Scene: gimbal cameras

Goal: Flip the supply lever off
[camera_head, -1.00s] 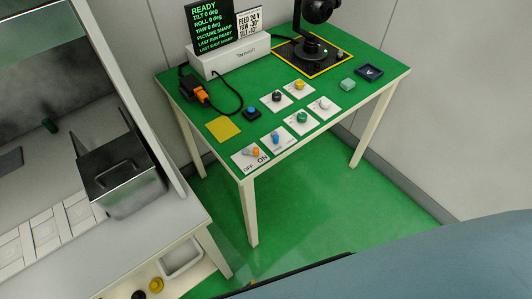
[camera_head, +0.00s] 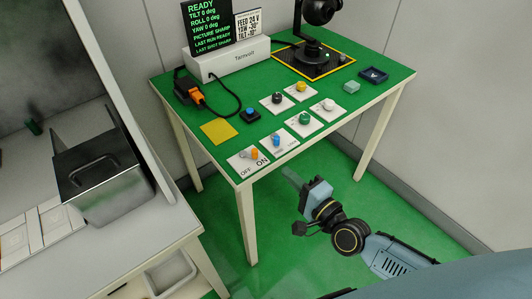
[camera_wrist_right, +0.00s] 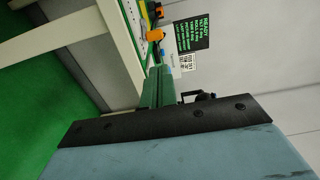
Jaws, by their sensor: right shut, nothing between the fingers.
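The supply lever (camera_head: 254,154) is a small orange-tipped lever on a white plate (camera_head: 243,168) at the near left corner of the green table. The plate reads OFF at left and ON at right; the orange tip is at the ON side. My right gripper (camera_head: 290,178) is in front of the table's near edge, right of the lever plate and apart from it. Its fingers are shut and empty; they also show in the wrist view (camera_wrist_right: 155,88). My left gripper is not in view.
Other white plates with coloured knobs, such as a blue one (camera_head: 276,140) and a green one (camera_head: 304,119), sit beside the lever. A display (camera_head: 208,28), an orange plug (camera_head: 195,97) and a gimbal camera (camera_head: 318,12) stand behind. A metal bin (camera_head: 100,185) is on the left bench.

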